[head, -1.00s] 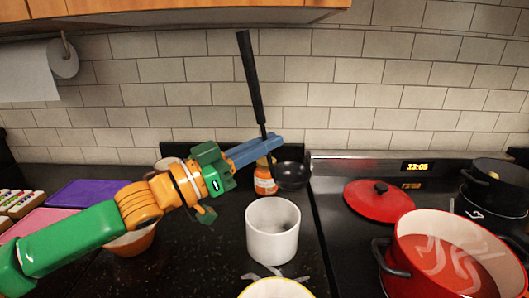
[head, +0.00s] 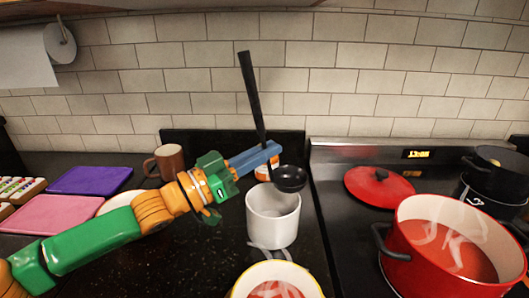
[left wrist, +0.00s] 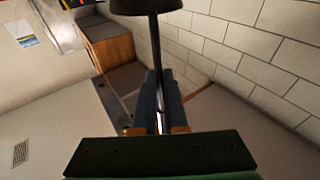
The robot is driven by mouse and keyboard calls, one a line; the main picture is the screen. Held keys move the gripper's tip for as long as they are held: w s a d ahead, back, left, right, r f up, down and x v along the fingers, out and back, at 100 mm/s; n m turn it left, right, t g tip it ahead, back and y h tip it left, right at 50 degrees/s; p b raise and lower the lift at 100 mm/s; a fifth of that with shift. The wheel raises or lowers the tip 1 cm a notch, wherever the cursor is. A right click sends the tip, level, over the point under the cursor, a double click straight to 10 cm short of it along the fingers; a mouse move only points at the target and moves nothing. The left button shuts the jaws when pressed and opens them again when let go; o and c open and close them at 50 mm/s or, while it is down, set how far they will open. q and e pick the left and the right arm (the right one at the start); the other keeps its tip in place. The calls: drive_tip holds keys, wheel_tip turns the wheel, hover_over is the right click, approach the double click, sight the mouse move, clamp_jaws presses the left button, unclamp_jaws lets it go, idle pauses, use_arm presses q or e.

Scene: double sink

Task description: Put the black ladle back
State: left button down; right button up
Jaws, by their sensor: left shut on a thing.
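The black ladle (head: 289,178) is held at its shaft by my left gripper (head: 268,152), which is shut on it. Its handle points up and leans left, and its bowl hangs low on the right. In the left wrist view the ladle shaft (left wrist: 155,55) runs between the fingers (left wrist: 160,95), with the dark bowl at the top edge. A white cylindrical holder (head: 272,220) stands on the counter just below the bowl. The bowl appears at the holder's back right rim; I cannot tell whether they touch. My right gripper is not in view.
An orange-labelled jar (head: 267,187) stands behind the holder, partly hidden. A yellow-rimmed bowl (head: 305,275) is in front. A brown mug (head: 170,160) stands back left. The red pot (head: 405,262), red lid (head: 378,188) and black pot (head: 497,180) are on the stove at right.

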use_arm(q)
drive_tip(key=shift+f, duration=0.15)
drive_tip(key=c, duration=1)
unclamp_jaws()
drive_tip(key=shift+o, duration=0.2)
